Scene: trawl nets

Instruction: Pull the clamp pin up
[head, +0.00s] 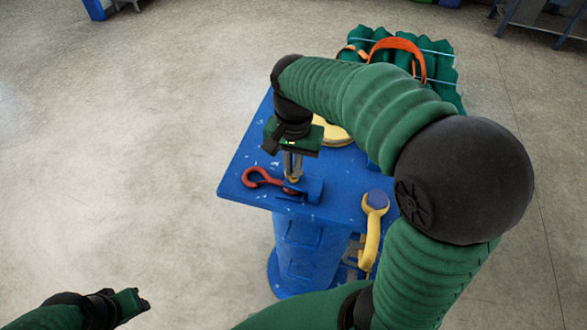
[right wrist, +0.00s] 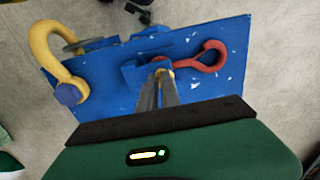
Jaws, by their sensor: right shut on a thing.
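My right gripper (head: 292,177) points down over the front of the blue table. It is shut on the clamp pin, a small brass-coloured piece (right wrist: 162,72) mostly hidden between its fingertips. The pin is at the blue clamp block (head: 313,190), which also shows in the right wrist view (right wrist: 133,76). A red hook (head: 262,177) runs into the clamp beside the pin; its curl shows in the right wrist view (right wrist: 212,52). How far up the pin sits cannot be told. My left gripper (head: 138,303) is at the lower left, away from the table; its jaws are unclear.
The blue table (head: 240,163) stands on a blue pedestal. A yellow shackle (head: 372,235) with a blue end hangs at its front right edge. A yellow round thing (head: 332,133) lies behind my right gripper. Green netting with an orange band (head: 400,46) is at the back. The floor left is clear.

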